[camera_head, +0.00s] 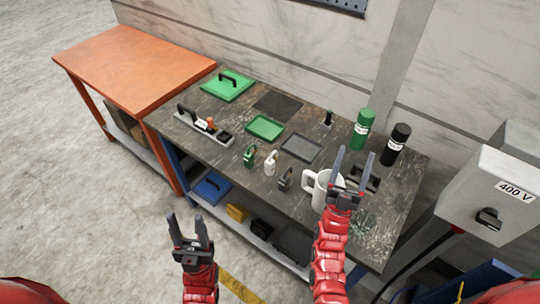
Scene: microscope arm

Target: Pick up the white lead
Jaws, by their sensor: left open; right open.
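A small white piece with a hooped top (270,160), the only thing that looks like the white lead, stands near the front edge of the dark workbench (225,148). A similar green piece (249,156) is to its left and a grey one (285,180) to its right. My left gripper (187,217) is open and empty, low in the picture, to the left of and below the white piece. My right gripper (356,152) is open and appears empty, to the right of it. It overlaps the right side of a white mug (316,188) in view; contact cannot be told.
A green tray (265,128) and a grey tray (301,147) lie behind the hooped pieces. A green bottle (361,130) and a black bottle (396,146) stand at the right. An orange table (130,55) adjoins at the left. A grey 400 V box (490,180) is at the far right.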

